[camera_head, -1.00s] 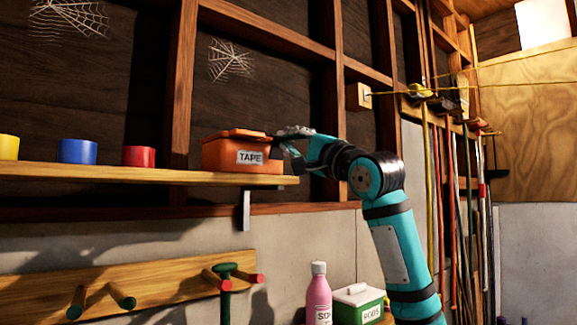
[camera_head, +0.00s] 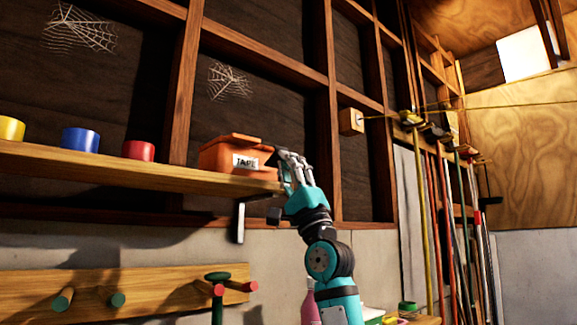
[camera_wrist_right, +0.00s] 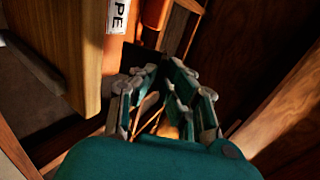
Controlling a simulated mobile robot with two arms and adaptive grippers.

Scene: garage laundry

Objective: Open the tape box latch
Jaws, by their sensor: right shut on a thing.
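The orange tape box (camera_head: 218,160) sits on the wooden shelf (camera_head: 120,172), near its right end, with a white TAPE label on its front. Its lid (camera_head: 236,139) lies over the top; whether it is raised at all I cannot tell. My right gripper (camera_head: 287,158) is at the box's right end, its fingers pointing up and closed around a dark part there, which looks like the latch (camera_head: 270,158). In the right wrist view the fingers (camera_wrist_right: 163,88) close just below the dark part (camera_wrist_right: 141,59), beside the box (camera_wrist_right: 155,14). The fingers hide much of the latch. My left gripper is out of view.
Yellow, blue (camera_head: 80,140) and red (camera_head: 138,151) tape rolls stand on the shelf to the left. A peg rail (camera_head: 140,278) is below. A pink bottle (camera_head: 310,308) is partly behind my arm. Long-handled tools (camera_head: 450,210) stand at the right.

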